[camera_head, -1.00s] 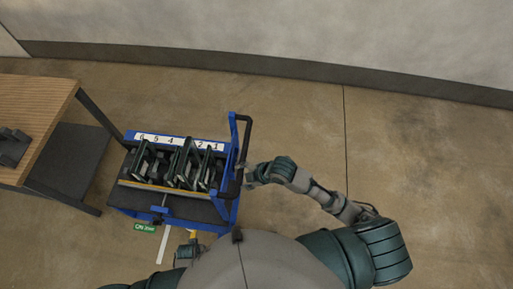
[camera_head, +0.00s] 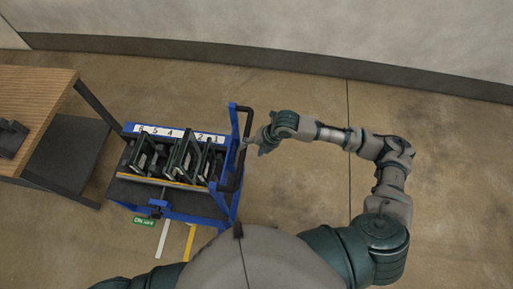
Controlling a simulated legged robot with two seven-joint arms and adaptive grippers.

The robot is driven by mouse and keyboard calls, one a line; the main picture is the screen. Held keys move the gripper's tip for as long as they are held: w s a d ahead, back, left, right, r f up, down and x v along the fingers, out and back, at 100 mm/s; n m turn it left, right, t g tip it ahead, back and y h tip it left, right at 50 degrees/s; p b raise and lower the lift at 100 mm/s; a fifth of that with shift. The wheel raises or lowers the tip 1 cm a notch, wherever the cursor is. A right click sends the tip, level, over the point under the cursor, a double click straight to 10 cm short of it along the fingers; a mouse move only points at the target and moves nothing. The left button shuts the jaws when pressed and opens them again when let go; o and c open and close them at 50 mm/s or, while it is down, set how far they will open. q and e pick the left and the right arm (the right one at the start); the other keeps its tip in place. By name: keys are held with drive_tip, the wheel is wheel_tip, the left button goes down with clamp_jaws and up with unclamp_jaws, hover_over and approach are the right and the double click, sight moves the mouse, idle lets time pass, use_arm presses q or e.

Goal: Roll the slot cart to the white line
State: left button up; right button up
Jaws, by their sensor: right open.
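The blue slot cart (camera_head: 172,208) stands left of centre. Its numbered strip (camera_head: 165,132) shows 6, 5, 4, 2 and 1, and several dark green framed pieces (camera_head: 183,158) stand upright in its slots. A black push handle (camera_head: 246,130) rises at its right end. My right gripper (camera_head: 262,147) is open just right of the handle; whether it touches the handle I cannot tell. The white line (camera_head: 162,238) lies on the floor at the cart's near side. My left gripper is not visible; only part of the left arm shows at the bottom.
A wooden table (camera_head: 35,100) with a dark item (camera_head: 10,138) on it stands at the left, close to the cart. A wall runs behind; the floor at right is open.

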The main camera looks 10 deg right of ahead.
sight(244, 155)
drive_tip(key=b+x, duration=0.4)
drive_tip(key=x, duration=0.3)
drive_tip(key=shift+f, duration=0.35)
drive_tip(key=shift+b+x, duration=0.4)
drive_tip(key=shift+x, duration=0.35)
drive_tip(key=shift+a, duration=0.15)
clamp_jaws()
drive_tip(key=shift+w+a, duration=0.1)
